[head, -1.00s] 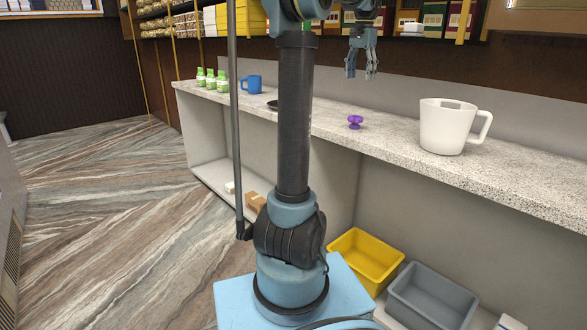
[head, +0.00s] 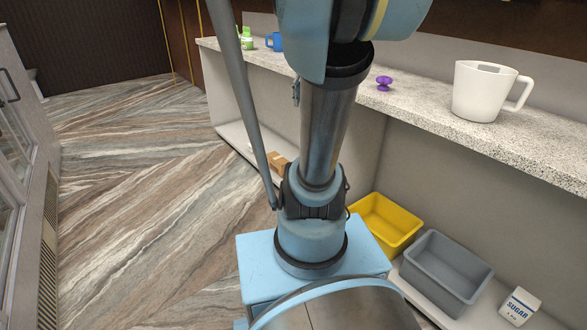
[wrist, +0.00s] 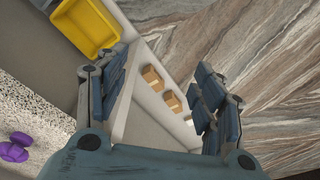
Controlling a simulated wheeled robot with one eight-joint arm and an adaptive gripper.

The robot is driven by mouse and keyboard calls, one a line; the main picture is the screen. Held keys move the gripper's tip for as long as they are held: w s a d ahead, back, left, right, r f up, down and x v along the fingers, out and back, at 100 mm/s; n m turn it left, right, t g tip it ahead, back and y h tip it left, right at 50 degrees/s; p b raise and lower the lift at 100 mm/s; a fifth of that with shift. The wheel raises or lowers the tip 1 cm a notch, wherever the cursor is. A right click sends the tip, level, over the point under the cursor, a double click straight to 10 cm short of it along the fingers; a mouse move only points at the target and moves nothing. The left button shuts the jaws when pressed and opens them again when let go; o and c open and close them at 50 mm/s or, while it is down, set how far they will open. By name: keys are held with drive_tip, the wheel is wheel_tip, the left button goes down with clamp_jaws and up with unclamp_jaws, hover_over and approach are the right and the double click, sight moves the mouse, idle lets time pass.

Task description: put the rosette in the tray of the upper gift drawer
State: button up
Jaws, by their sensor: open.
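A small purple knob-shaped object (head: 384,83) stands on the speckled counter, left of the white mug. It also shows at the lower left edge of the wrist view (wrist: 14,148). I cannot tell whether it is the rosette. My gripper (wrist: 168,84) is open in the wrist view, with nothing between its fingers; the lower shelf and floor show beyond them. The purple object lies outside the fingers, to their left. In the head view my arm hides most of the gripper. No gift drawer or tray can be made out.
The counter (head: 440,112) also holds a white mug (head: 482,92), a blue mug (head: 275,42) and green bottles (head: 246,40). Below are a yellow bin (head: 388,228), a grey bin (head: 450,275), a sugar carton (head: 519,306) and cardboard boxes (head: 278,161). Open floor (head: 140,190) lies left.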

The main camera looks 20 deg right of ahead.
drive_tip(key=s+a+f+n, duration=0.2)
drive_tip(key=s+a+f, duration=0.2)
drive_tip(key=f, duration=0.4)
drive_tip(key=s+a+f+n, duration=0.2)
drive_tip(key=s+a+f, duration=0.2)
drive_tip(key=s+f, duration=0.3)
drive_tip(key=shift+s+f+n+t, duration=0.2)
drive_tip(key=shift+f+n+t, duration=0.2)
drive_tip(key=shift+f, duration=0.3)
drive_tip(key=shift+o, duration=0.6)
drive_tip(key=shift+s+a+f, duration=0.15)
drive_tip(key=shift+f, duration=0.15)
drive_tip(key=w+d+r+m, duration=0.2)
drive_tip(key=w+r, duration=0.2)
drive_tip(key=r, duration=0.2)
drive_tip(key=w+d+r+m, duration=0.3)
drive_tip(key=w+r, duration=0.1)
drive_tip(key=r, duration=0.2)
wheel_tip(320, 180, up, 24)
drive_tip(key=f+m+g, duration=0.1)
drive_tip(key=m+g, duration=0.1)
drive_tip(key=m, duration=1.3)
hover_over(383, 76)
wheel_tip(383, 76, down, 17)
drive_tip(key=shift+d+r, duration=0.1)
drive_tip(key=shift+r, duration=0.1)
drive_tip(key=shift+c, duration=0.6)
